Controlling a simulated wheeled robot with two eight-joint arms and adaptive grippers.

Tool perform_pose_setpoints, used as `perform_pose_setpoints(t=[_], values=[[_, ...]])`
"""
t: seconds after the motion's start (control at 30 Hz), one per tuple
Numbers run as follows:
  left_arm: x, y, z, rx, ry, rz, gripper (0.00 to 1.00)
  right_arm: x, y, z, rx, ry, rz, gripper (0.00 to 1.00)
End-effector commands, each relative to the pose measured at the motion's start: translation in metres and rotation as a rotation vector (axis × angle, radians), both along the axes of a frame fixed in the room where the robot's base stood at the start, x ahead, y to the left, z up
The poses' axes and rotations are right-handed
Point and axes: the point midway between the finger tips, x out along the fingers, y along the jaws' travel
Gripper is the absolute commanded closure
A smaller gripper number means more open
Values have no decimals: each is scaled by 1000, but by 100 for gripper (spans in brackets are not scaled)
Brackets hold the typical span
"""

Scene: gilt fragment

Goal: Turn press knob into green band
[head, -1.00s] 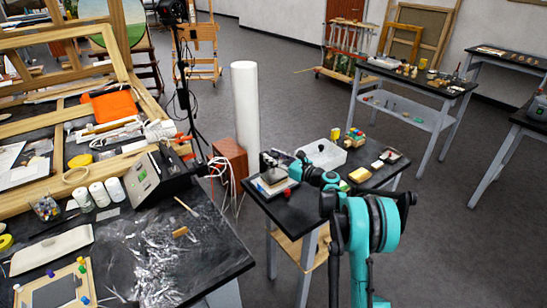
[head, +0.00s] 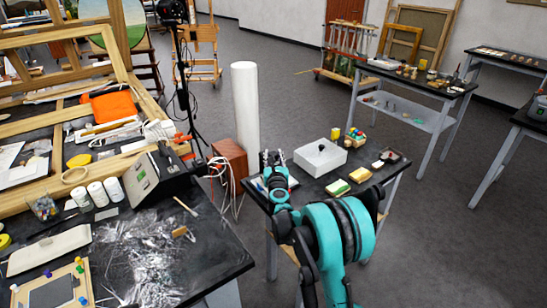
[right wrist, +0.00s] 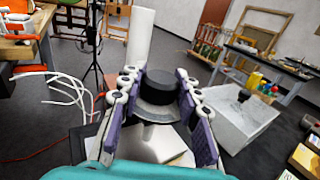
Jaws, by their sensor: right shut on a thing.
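The press stands on the small black table; in the right wrist view its black round knob (right wrist: 158,84) sits above a grey disc (right wrist: 156,112) and a pale base (right wrist: 150,143). My right gripper (right wrist: 157,92) has its purple-padded fingers on both sides of the knob and is shut on it. In the head view my right gripper (head: 273,160) is over the press, and my own wrist and arm hide most of the press. No green band can be made out in either view. My left gripper is not in view.
A light grey box (head: 320,158) with a dark knob stands right of the press. Yellow-topped blocks (head: 360,175) and small coloured items lie farther right on that table. A white column (head: 245,105) and a brown box (head: 230,157) with white cables stand behind left.

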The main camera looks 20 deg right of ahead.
Motion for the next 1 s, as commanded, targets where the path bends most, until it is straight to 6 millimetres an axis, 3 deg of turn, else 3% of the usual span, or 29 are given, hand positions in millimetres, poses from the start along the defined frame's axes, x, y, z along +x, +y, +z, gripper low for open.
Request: perform_pose_setpoints(t=[0.3,0.83,0.87,0.9,1.0], values=[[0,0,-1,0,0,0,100,1,1,0,0,0,-113,97],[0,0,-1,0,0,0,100,1,0,0,-1,0,-134,97],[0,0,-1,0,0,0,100,1,0,0,-1,0,-134,60],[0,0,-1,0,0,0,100,1,0,0,0,0,-134,49],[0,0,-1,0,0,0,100,1,0,0,0,0,-134,45]])
